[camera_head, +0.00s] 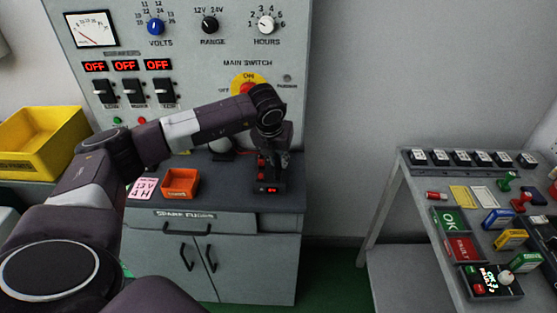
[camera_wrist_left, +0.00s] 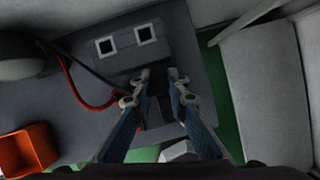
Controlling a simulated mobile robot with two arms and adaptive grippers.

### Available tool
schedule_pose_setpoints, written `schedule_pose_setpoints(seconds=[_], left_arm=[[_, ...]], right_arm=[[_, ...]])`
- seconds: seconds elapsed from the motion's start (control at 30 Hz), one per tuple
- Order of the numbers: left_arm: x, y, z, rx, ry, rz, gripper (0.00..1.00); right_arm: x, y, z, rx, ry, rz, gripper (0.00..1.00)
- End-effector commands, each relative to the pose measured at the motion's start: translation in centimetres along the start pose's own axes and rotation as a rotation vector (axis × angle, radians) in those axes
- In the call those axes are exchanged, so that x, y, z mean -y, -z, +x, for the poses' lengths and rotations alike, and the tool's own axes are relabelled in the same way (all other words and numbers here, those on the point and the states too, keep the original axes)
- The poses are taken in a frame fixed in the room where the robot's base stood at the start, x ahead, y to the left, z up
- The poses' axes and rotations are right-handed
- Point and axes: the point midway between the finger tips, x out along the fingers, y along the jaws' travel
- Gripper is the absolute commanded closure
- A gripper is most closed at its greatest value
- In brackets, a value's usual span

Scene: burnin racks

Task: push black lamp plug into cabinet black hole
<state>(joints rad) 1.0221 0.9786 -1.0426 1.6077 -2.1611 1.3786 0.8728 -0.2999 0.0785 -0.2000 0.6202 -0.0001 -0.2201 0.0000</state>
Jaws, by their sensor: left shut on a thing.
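My left gripper (camera_head: 277,150) is above the right end of the grey cabinet top (camera_head: 222,196). In the left wrist view its two blue-grey fingers (camera_wrist_left: 160,76) are closed about a small dark piece (camera_wrist_left: 158,103), apparently the black plug, which is mostly hidden. Just beyond the fingertips, a grey block (camera_wrist_left: 125,59) has two square black holes, a left one (camera_wrist_left: 106,46) and a right one (camera_wrist_left: 145,34), each framed in white. The held piece looks apart from both holes. A black cable and a red cable (camera_wrist_left: 76,88) run to the left of the fingers.
An orange bin (camera_head: 180,183) and pink card (camera_head: 143,188) lie left on the cabinet top. A black unit with red lights (camera_head: 270,188) is below my gripper. The meter panel (camera_head: 190,60) rises behind. A side table (camera_head: 408,185) with switches and stamps stands right.

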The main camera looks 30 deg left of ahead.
Motion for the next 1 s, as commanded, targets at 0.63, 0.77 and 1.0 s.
schedule_pose_setpoints(seconds=[0.63,0.77,1.0], left_arm=[[0.00,0.03,0.00,-0.001,0.000,0.000,0.60],[-0.03,0.03,0.02,-0.001,-0.001,0.000,0.51],[-0.09,0.02,0.02,-0.001,-0.002,0.000,0.51]], right_arm=[[-0.20,-0.05,-0.02,0.001,-0.002,-0.001,1.00],[-0.20,-0.06,-0.02,0.001,-0.002,-0.001,1.00],[-0.20,-0.06,-0.02,0.001,-0.002,-0.001,1.00]])
